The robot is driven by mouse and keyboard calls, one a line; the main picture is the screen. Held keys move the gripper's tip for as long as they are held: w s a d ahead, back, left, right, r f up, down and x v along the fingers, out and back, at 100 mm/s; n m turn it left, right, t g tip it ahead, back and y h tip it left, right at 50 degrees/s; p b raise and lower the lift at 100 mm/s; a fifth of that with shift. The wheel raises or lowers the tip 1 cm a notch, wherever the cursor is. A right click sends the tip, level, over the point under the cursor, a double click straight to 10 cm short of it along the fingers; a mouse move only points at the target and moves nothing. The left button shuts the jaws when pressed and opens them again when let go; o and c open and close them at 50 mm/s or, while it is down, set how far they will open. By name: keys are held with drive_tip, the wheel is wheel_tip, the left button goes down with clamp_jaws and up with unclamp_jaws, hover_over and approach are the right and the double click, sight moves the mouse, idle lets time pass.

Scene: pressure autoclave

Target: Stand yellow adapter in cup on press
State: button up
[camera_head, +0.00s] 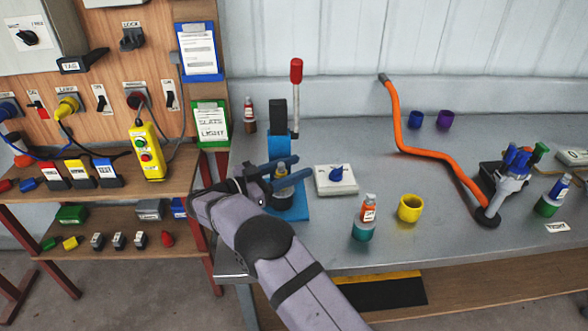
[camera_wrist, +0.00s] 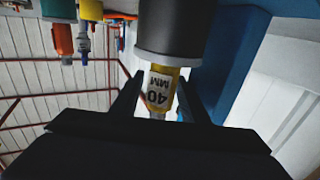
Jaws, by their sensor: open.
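The yellow adapter (camera_head: 281,170), marked 40 MM, stands upright in the dark cup (camera_head: 283,190) on the blue-based press (camera_head: 291,213). In the wrist view, which looks upside down, the adapter (camera_wrist: 158,90) sticks out of the dark cup (camera_wrist: 172,30), and the blue press (camera_wrist: 240,65) is beside it. My gripper (camera_head: 285,170) is open, with one finger on each side of the adapter. The fingers (camera_wrist: 155,100) appear apart from it in the wrist view. The adapter's lower end is hidden inside the cup.
A red-handled lever (camera_head: 296,72) rises behind the press. A white box with a blue knob (camera_head: 336,181) stands close to its right. An orange adapter (camera_head: 369,208) in a teal cup (camera_head: 364,231) and a yellow cup (camera_head: 410,208) stand farther right. An orange hose (camera_head: 425,152) crosses the bench.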

drive_tip(key=b+v, duration=0.3)
drive_tip(key=v, duration=0.9)
drive_tip(key=shift+r, duration=0.2)
